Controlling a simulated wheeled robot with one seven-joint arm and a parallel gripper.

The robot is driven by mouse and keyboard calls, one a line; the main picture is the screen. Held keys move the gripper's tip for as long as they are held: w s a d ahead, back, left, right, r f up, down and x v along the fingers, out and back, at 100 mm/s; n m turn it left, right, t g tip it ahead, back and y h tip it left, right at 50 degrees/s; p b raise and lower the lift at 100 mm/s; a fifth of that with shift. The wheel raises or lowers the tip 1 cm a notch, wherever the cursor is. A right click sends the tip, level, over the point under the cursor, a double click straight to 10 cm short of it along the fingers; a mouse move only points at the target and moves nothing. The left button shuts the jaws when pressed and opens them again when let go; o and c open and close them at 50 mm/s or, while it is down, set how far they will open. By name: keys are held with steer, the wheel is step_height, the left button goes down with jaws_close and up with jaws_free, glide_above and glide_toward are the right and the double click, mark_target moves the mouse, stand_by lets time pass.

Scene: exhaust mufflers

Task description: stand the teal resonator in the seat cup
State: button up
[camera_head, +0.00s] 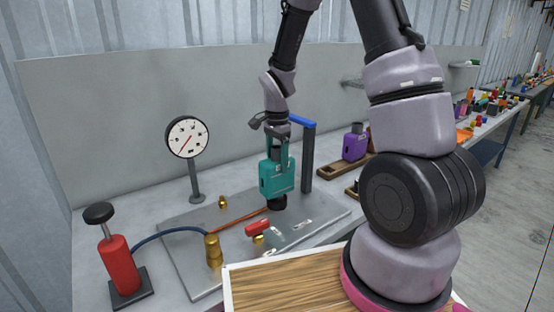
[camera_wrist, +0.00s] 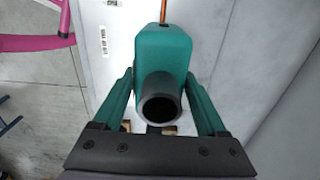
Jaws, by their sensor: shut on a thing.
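The teal resonator (camera_head: 277,177) is upright between the fingers of my gripper (camera_head: 277,156), which is shut on it from above. In the wrist view the teal body (camera_wrist: 163,50) and its dark open pipe end (camera_wrist: 160,100) lie between the two fingers of my gripper (camera_wrist: 160,88). The black seat cup (camera_head: 277,203) shows directly under the resonator on the grey plate. The resonator's lower end meets the cup in the picture; I cannot tell whether it is seated or just above. The cup is hidden in the wrist view.
A dark post with a blue top (camera_head: 308,155) stands close right of the resonator. A red-handled valve (camera_head: 257,228) and brass fittings (camera_head: 213,250) are in front and left. A gauge (camera_head: 187,137) and red pump (camera_head: 119,265) stand left. A purple muffler (camera_head: 355,143) sits right on a wooden rack.

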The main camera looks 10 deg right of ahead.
steer(key=shift+f, duration=0.45)
stand_by(0.5)
steer(key=o, duration=1.2)
steer(key=shift+r, duration=0.1)
step_height(320, 180, up, 10)
steer(key=shift+r, duration=0.15)
steer(key=s+d+r+n+t, duration=0.2)
steer(key=s+r+n, duration=0.1)
steer(key=s+r, duration=0.3)
steer(key=s+d+r+n+t+y, duration=0.1)
steer(key=s+d+r+n+t, duration=0.1)
steer(key=s+r, duration=0.4)
steer(key=s+d+r+n+t+y, duration=0.1)
steer(key=s+r+n+t, duration=0.2)
steer(key=s+r, duration=0.4)
steer(key=shift+s+d+r+n, duration=0.1)
steer(key=shift+d+r+n, duration=0.3)
steer(key=shift+n, duration=0.2)
